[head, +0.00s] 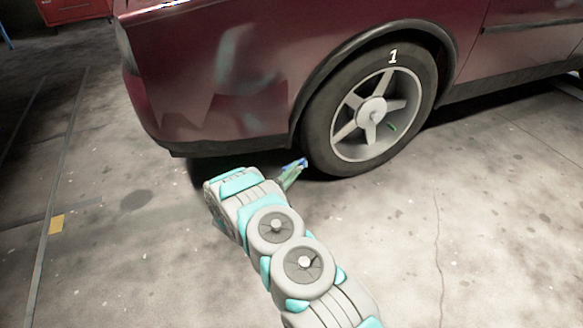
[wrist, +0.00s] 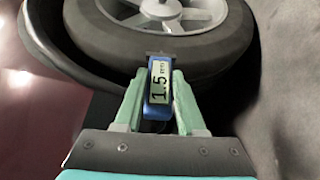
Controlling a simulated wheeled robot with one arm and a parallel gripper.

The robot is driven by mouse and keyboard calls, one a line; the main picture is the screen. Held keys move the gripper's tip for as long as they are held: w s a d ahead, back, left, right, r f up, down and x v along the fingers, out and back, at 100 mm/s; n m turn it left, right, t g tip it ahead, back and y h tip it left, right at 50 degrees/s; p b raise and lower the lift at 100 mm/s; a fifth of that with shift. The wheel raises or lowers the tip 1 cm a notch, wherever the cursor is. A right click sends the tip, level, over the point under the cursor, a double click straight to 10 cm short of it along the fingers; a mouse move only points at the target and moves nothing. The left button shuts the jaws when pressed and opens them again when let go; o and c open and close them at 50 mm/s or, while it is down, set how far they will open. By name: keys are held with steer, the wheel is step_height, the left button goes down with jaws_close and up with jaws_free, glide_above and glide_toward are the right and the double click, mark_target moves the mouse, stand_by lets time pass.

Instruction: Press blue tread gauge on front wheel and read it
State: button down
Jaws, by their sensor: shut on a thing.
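The blue tread gauge (wrist: 158,88) is held between the two green fingers of my gripper (wrist: 158,98) in the wrist view. Its display faces the camera and reads "1.5 mm", with the text turned sideways. Its dark far end is at the tread of the front wheel (wrist: 205,55); firm contact cannot be told. In the head view my gripper (head: 292,174) and the gauge (head: 299,163) are low beside the left edge of the front wheel (head: 325,120), which has a white "1" on its tyre. The car (head: 220,70) is dark red.
The concrete floor (head: 450,260) is clear in front of the wheel. A yellow mark (head: 56,224) lies on the floor at left, and a red cabinet (head: 75,9) stands at the back left.

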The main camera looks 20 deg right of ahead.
steer(key=shift+s+d, duration=0.15)
steer(key=shift+s, duration=1.35)
steer(key=shift+s+d, duration=0.1)
steer(key=shift+s, duration=1.35)
steer(key=shift+a, duration=0.1)
